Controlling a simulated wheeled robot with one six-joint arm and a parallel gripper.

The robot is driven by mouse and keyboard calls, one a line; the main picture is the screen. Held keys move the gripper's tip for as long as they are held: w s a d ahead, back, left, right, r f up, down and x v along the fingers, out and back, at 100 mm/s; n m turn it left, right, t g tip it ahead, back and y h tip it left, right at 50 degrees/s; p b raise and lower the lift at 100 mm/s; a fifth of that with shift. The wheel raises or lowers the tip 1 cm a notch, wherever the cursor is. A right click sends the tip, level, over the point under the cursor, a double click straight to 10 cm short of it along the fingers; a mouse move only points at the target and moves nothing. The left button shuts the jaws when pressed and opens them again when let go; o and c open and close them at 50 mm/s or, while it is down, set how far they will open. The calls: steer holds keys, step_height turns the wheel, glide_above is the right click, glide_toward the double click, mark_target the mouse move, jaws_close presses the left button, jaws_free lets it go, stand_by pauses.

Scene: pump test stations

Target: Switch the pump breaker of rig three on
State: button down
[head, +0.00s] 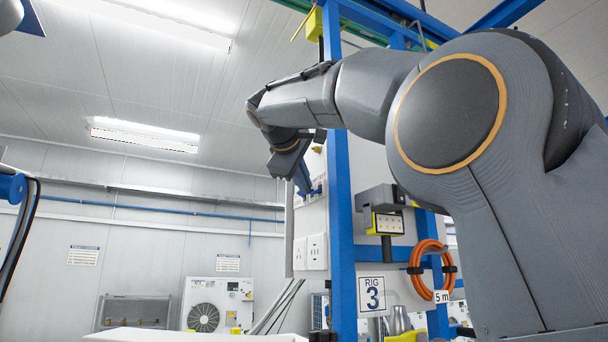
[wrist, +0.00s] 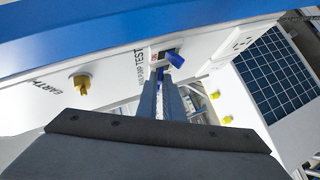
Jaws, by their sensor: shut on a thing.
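The rig three panel (head: 312,222) is a white board on a blue frame with a "RIG 3" sign (head: 371,294). In the wrist view, the pump breaker (wrist: 174,59) shows a blue lever beside a label ending in "TEST". My gripper (wrist: 160,74) reaches up to it, its two fingers close together and shut at the breaker. The fingertips partly hide what they hold. In the head view my gripper (head: 303,182) is against the panel's upper part, and the breaker is mostly hidden there. I cannot tell the lever's on or off position.
A blue post (head: 341,200) stands close to my arm. An orange hose coil (head: 431,270) and a grey box (head: 380,198) with a yellow-edged plate hang at right. White sockets (head: 317,251) lie below the gripper.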

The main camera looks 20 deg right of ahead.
stand_by(0.4)
steer(key=c, duration=2.2)
jaws_free()
steer(key=b+v, duration=0.2)
steer(key=v, duration=0.5)
steer(key=shift+s+a+r, duration=0.1)
steer(key=shift+s+r, duration=0.05)
steer(key=shift+s, duration=0.2)
